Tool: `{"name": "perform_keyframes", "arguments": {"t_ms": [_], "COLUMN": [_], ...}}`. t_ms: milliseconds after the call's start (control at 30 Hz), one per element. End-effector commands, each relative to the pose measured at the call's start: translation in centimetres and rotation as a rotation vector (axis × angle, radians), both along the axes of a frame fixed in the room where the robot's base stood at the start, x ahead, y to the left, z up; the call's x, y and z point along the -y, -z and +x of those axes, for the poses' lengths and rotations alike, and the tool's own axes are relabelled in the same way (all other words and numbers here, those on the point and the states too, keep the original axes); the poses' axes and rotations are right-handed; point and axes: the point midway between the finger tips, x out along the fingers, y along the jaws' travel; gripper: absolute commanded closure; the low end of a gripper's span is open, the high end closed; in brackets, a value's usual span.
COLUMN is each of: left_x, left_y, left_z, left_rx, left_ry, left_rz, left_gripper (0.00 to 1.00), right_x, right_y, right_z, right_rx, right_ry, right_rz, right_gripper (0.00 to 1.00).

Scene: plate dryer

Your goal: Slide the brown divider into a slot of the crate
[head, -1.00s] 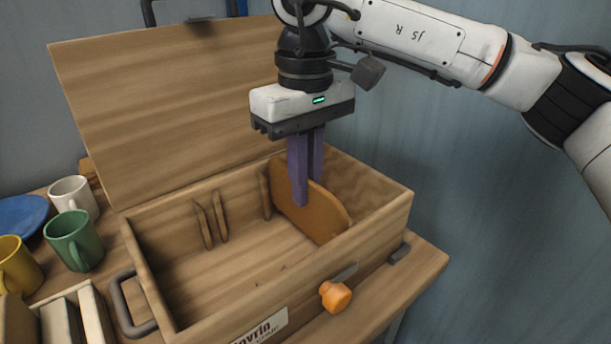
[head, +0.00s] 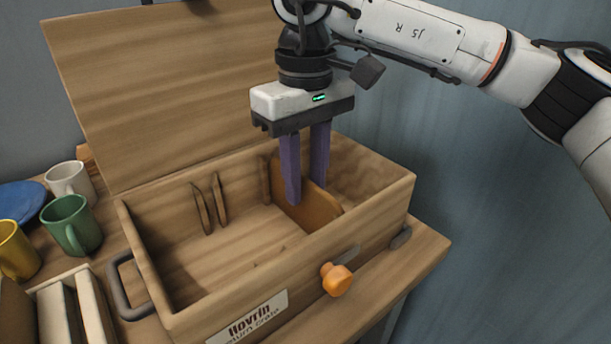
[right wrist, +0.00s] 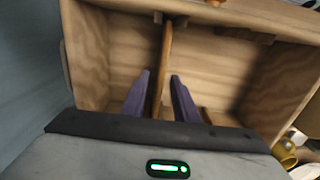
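The wooden crate (head: 362,232) stands on the table with its lid (head: 160,85) raised. The brown divider (head: 318,212) stands upright on edge inside it, in the right part. My right gripper (head: 305,192) is over the crate, its two purple fingers spread apart on either side of the divider. In the right wrist view the divider (right wrist: 163,68) shows edge-on between the open fingers (right wrist: 160,76), with gaps beside it. Its far end meets the crate wall at a pair of slot strips (right wrist: 182,20); its near end is partly hidden. My left gripper is out of view.
More slot strips (head: 219,198) show on the back wall, left of the divider. A white mug (head: 70,180), green mug (head: 70,225), yellow mug (head: 15,250) and blue plate (head: 20,200) stand left of the crate. An orange knob (head: 337,279) sticks out in front.

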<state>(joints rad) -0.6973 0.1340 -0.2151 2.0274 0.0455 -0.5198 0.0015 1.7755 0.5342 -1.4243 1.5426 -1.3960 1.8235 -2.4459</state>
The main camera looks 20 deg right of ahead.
Motion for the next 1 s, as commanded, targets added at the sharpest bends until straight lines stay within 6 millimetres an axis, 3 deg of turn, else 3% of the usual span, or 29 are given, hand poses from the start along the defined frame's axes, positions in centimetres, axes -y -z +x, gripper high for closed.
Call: {"name": "perform_keyframes", "arguments": {"t_ms": [367, 800, 1000], "left_x": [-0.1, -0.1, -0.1], "left_y": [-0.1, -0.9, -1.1], "left_z": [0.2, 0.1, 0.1], "left_rx": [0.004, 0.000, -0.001], "left_ry": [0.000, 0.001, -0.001], "left_rz": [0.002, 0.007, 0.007], "left_gripper": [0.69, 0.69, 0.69], "right_x": [0.0, 0.0, 0.0], "right_y": [-0.6, -8.5, -10.2], "right_z": [0.0, 0.0, 0.0], "right_rx": [0.001, 0.003, 0.001], "right_ry": [0.000, 0.001, -0.001], "right_rz": [-0.001, 0.001, -0.001], "right_gripper": [0.71, 0.71, 0.71]}}
